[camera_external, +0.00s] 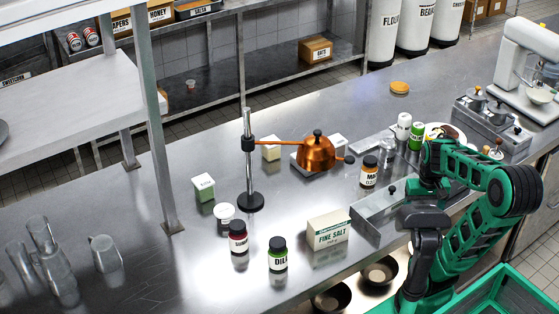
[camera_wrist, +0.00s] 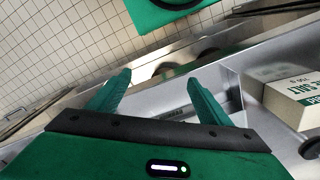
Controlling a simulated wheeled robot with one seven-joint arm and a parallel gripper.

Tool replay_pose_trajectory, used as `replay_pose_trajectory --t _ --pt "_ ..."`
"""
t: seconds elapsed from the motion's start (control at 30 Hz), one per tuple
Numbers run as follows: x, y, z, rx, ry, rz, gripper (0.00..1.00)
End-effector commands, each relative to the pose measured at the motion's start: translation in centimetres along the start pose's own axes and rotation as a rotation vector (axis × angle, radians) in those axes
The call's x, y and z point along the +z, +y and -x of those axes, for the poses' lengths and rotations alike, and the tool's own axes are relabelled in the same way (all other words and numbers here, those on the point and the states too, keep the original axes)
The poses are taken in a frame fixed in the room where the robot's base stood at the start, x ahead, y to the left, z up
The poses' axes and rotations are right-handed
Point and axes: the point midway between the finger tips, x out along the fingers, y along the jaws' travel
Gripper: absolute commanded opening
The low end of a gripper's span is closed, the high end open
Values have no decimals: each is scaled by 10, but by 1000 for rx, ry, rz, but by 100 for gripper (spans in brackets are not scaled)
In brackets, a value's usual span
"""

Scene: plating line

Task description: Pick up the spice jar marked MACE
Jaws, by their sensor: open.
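The jar marked MACE (camera_external: 369,172) stands upright on the steel counter, with a black lid and an orange-brown lower part. Only the first letters of its label are readable. It is just left of my arm in the external view, behind a low steel bin. My gripper (camera_wrist: 161,92) is open and empty in the wrist view, its two green fingers apart. It points past the counter edge toward the floor. I cannot make out the MACE jar in the wrist view. My fingers are hard to tell apart from the arm in the external view.
The steel bin (camera_external: 372,219) and a FINE SALT box (camera_external: 328,232) stand near the jar; the box also shows in the wrist view (camera_wrist: 294,96). A copper pot (camera_external: 317,152) is left of the jar. Jars marked DILL (camera_external: 278,254) and a red one (camera_external: 238,238) stand at the front.

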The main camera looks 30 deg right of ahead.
Motion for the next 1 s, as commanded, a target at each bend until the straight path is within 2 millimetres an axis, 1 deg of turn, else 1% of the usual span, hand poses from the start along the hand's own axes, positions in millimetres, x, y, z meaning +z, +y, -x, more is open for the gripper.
replay_pose_trajectory --t 0.3,0.37,0.4,0.47,0.57,0.7,0.9,0.97,1.0 --pt "0 0 0 0 0 0 60" --pt "9 6 8 -8 13 1 60" --pt "11 6 13 -8 15 0 60" --pt "10 7 23 -8 18 -1 60" --pt "10 6 48 -9 19 0 60" --pt "11 6 87 -8 18 -1 60" --pt "12 6 134 -7 16 -3 60" --pt "13 6 147 -7 16 -3 60" --pt "7 5 142 -4 16 -23 60"
